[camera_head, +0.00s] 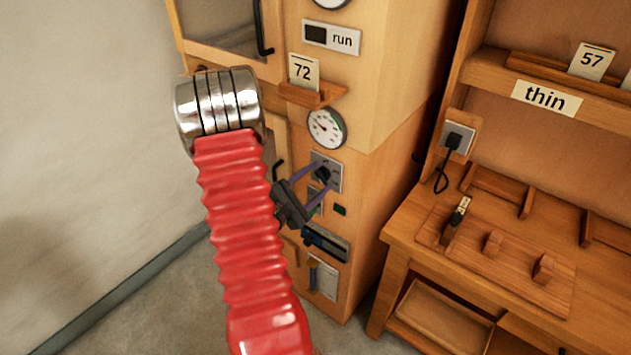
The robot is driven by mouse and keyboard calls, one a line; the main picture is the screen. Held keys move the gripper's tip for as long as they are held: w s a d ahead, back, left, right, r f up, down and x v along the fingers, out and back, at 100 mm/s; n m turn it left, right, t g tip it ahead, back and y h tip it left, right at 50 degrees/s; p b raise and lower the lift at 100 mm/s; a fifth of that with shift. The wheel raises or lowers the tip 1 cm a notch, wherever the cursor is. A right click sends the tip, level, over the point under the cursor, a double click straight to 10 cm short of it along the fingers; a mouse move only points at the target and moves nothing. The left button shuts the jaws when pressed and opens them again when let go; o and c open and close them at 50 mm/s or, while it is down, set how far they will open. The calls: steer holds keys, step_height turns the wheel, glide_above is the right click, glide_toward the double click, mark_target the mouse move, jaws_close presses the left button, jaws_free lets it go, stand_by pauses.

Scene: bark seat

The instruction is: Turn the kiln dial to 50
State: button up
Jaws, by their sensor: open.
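The kiln is the tall wooden cabinet (398,75) in the middle. Low on its front is a grey plate (334,164) with a small black dial (321,174). My gripper (324,175) is open at this plate, with one purplish finger above-left of the dial and the other below-right. The dial lies between the fingertips; I cannot tell whether they touch it. The dial's setting and markings are too small to read. My red arm hides part of the cabinet's left side.
Above the plate are a round white gauge (326,128), a card reading 72 (303,72) on a small ledge and a "run" label (342,39). A slotted dark fitting (325,242) sits below. A wooden bench (405,228) stands close on the right.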

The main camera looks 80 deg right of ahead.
steer(key=shift+c, duration=0.5)
steer(key=c, duration=1)
steer(key=shift+o, duration=0.2)
steer(key=shift+n, duration=1.7)
steer(key=o, duration=1.1)
steer(key=shift+c, duration=0.2)
